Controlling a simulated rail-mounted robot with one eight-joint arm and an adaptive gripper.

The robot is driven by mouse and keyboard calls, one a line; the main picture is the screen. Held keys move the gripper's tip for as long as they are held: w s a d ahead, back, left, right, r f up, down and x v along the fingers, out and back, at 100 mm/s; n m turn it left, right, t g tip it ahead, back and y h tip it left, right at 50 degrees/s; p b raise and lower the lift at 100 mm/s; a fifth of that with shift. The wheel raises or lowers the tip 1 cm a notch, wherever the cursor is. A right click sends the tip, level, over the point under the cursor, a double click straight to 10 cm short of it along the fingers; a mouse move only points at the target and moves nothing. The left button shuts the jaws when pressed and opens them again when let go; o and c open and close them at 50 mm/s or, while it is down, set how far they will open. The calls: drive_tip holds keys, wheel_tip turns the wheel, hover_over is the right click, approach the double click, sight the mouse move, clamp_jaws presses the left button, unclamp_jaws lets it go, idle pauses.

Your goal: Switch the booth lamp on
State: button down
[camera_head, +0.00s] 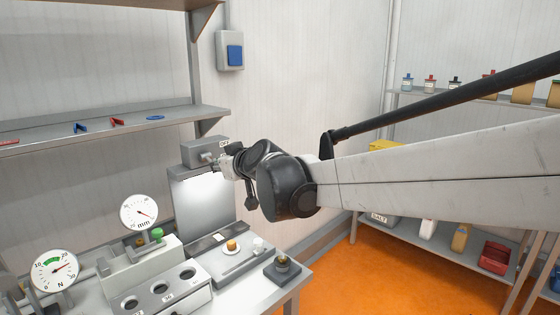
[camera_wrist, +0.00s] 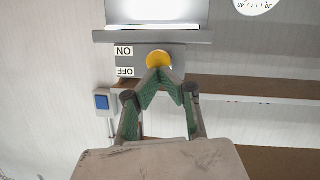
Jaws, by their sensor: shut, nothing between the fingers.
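The grey lamp booth (camera_head: 180,200) stands on the bench, and its back panel glows bright white in both views. Its switch box (camera_head: 205,151) is at the top, with an OFF label near its upper edge. The wrist view is upside down and shows the ON label (camera_wrist: 123,51) and the OFF label (camera_wrist: 125,71) beside a round yellow switch end (camera_wrist: 158,59). My gripper (camera_wrist: 158,73) is shut and empty, its fingertips right at the yellow part and overlapping its edge. I cannot tell whether they touch. The fingertips hide part of the switch.
A shelf (camera_head: 110,128) with small coloured tools runs along the wall at left. A blue wall switch (camera_head: 235,54) is above right. Dial gauges (camera_head: 139,212) and a holed block (camera_head: 160,293) crowd the bench at front left. Orange floor is open at right.

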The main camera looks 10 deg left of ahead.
drive_tip(key=shift+f, duration=0.15)
drive_tip(key=f+p+v, duration=0.1)
drive_tip(key=f+v, duration=0.1)
drive_tip(key=v, duration=1.1)
drive_tip(key=shift+s, duration=0.35)
drive_tip(key=shift+d, duration=0.1)
